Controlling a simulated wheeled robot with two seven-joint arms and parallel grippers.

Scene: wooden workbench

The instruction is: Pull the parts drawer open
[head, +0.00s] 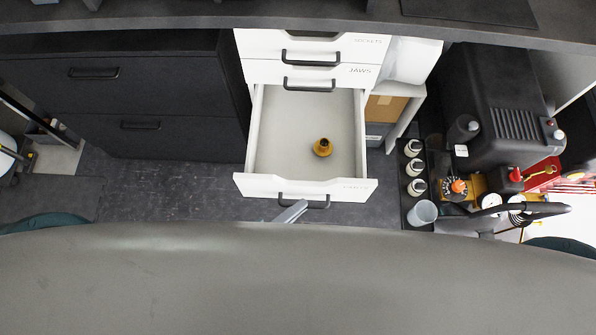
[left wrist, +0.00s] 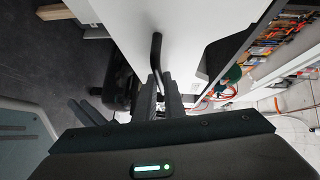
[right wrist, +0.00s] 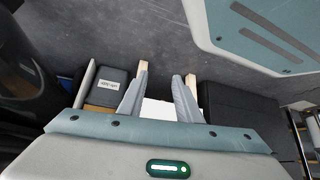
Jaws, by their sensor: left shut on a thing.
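The white parts drawer (head: 350,188) is pulled far out of the white cabinet, its inside showing. A brass-coloured fitting (head: 322,147) sits in it, towards the right. The drawer's dark bar handle (head: 318,204) is on its front face. My left gripper (head: 297,208) is at the left part of this handle. In the left wrist view my left gripper (left wrist: 160,84) is shut on the dark handle (left wrist: 156,48), against the white front. My right gripper (right wrist: 166,75) is open in the right wrist view, with nothing between its fingers; it is hidden in the head view.
Closed drawers marked JAWS (head: 350,72) and SOCKETS (head: 350,42) are above. A black machine (head: 495,105), several small bottles and a grey cup (head: 422,213) stand at the right. Dark cabinets (head: 110,90) are at the left. Bare dark floor (head: 160,185) lies left of the drawer.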

